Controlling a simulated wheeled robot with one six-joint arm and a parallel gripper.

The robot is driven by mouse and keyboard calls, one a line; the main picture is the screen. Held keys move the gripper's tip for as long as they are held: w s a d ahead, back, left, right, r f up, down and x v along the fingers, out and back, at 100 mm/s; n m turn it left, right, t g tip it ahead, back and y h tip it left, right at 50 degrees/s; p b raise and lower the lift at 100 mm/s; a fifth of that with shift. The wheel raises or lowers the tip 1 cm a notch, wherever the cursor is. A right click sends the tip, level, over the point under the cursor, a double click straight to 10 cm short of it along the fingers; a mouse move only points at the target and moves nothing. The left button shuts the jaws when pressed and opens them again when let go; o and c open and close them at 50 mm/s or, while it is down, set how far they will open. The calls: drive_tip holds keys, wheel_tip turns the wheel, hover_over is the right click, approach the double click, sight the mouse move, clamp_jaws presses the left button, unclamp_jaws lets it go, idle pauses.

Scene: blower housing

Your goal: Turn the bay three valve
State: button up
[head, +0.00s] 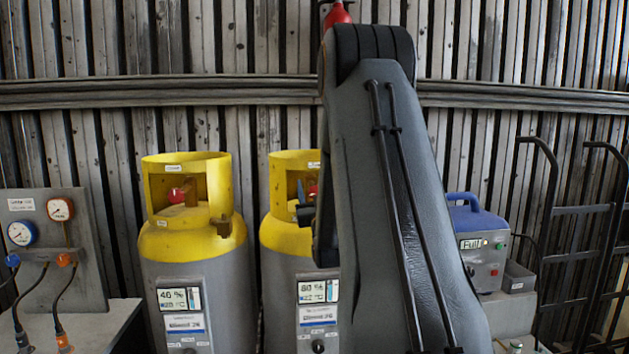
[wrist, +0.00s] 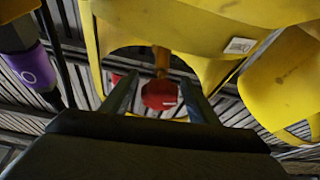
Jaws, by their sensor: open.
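In the wrist view a red valve knob (wrist: 160,94) on a brass stem sits inside a yellow cylinder collar (wrist: 215,70). My gripper (wrist: 158,88) is open, with one finger on each side of the knob; I cannot tell whether they touch it. In the head view two grey cylinders with yellow tops show: the left cylinder (head: 190,270) with a red knob (head: 177,195), and the middle cylinder (head: 285,240). I cannot read a bay number.
A gauge panel (head: 55,240) with hoses stands at the left. A blue-topped grey unit (head: 482,245) and a black hand truck (head: 570,210) stand at the right. Another yellow collar (wrist: 285,85) and a purple-banded object (wrist: 32,68) flank my gripper in the wrist view.

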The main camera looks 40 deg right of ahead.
drive_tip(key=shift+w+d+r, duration=0.2)
drive_tip(key=shift+w+d, duration=0.05)
drive_tip(key=shift+w, duration=0.25)
drive_tip(key=c, duration=1)
drive_tip(key=shift+c, duration=0.2)
